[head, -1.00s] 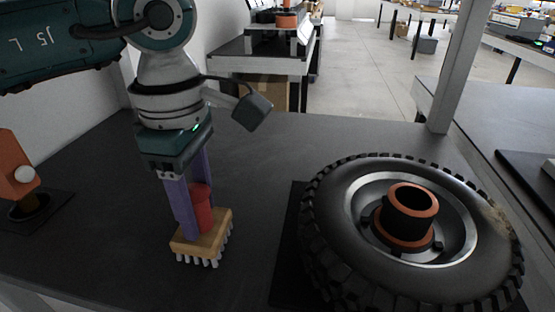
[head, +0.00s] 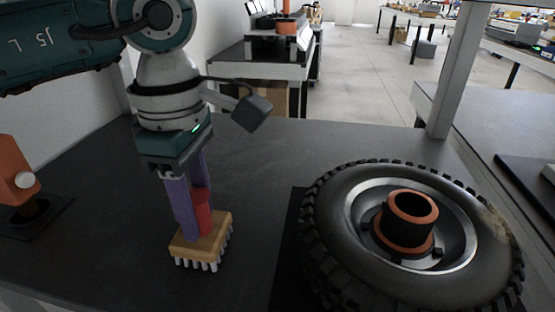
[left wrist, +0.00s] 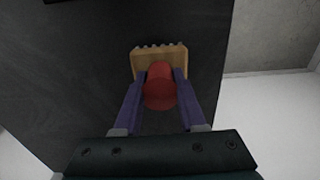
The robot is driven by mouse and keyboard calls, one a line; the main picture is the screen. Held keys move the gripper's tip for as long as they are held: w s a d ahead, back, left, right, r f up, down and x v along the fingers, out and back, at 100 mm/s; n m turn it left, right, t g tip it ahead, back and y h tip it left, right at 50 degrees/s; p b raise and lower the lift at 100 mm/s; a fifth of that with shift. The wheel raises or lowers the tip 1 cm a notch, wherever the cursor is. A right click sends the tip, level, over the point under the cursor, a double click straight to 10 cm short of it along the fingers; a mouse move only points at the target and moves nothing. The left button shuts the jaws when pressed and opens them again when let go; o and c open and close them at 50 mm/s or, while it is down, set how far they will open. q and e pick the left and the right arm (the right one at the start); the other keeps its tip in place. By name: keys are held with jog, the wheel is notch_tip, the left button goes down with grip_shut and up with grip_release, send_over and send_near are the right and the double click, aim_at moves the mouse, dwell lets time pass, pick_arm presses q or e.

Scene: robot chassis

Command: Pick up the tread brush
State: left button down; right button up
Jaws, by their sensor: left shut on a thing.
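The tread brush (head: 205,243) has a tan wooden block, a red handle and pale bristles pointing down. It stands upright on the dark table, or just above it; I cannot tell which. My left gripper (head: 196,205) comes down from above, its purple fingers shut on the red handle. In the left wrist view the red handle (left wrist: 159,88) sits between the two purple fingers (left wrist: 159,92), with the wooden block (left wrist: 160,58) beyond. The bristles mostly hide behind the block there. My right gripper is not in view.
A large black tire (head: 318,245) with a metal rim and an orange-ringed hub lies on a dark mat to the right. An orange device (head: 14,172) stands at the far left. The table (head: 110,230) is clear around the brush.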

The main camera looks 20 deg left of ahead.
pick_arm(q)
notch_tip(320, 180, up, 20)
jog(key=p, duration=0.3)
jog(key=shift+f, duration=0.25)
jog(key=c, duration=1)
grip_release()
grip_shut()
